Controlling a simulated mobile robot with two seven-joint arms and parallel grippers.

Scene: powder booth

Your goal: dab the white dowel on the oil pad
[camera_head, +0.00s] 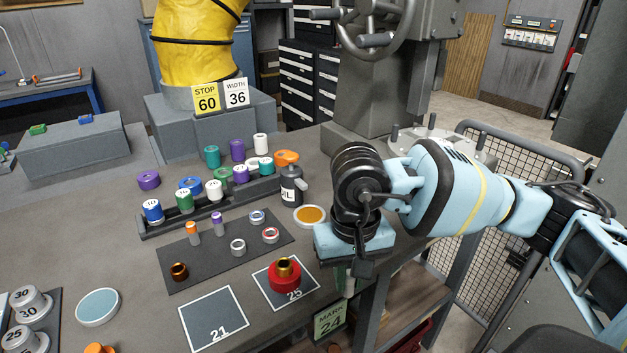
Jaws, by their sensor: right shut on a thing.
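My right gripper (350,262) points down just past the right edge of the bench top, in front and to the right of the oil pad. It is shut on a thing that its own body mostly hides. Only a pale sliver (347,284) shows below it, and I cannot tell for sure that this is the white dowel. The oil pad (311,216) is a round amber disc in a pale rim, lying flat beside the dark oil bottle (291,185) with an orange top. The gripper is apart from the pad. My left gripper is not in view.
A rack (183,220) holds several coloured and white cylinders. A dark mat (205,262) carries small pegs and rings. A red flanged piece (284,275) stands on the plate marked 25. The plate marked 21 (213,315) is empty. A pale blue disc (98,307) lies left.

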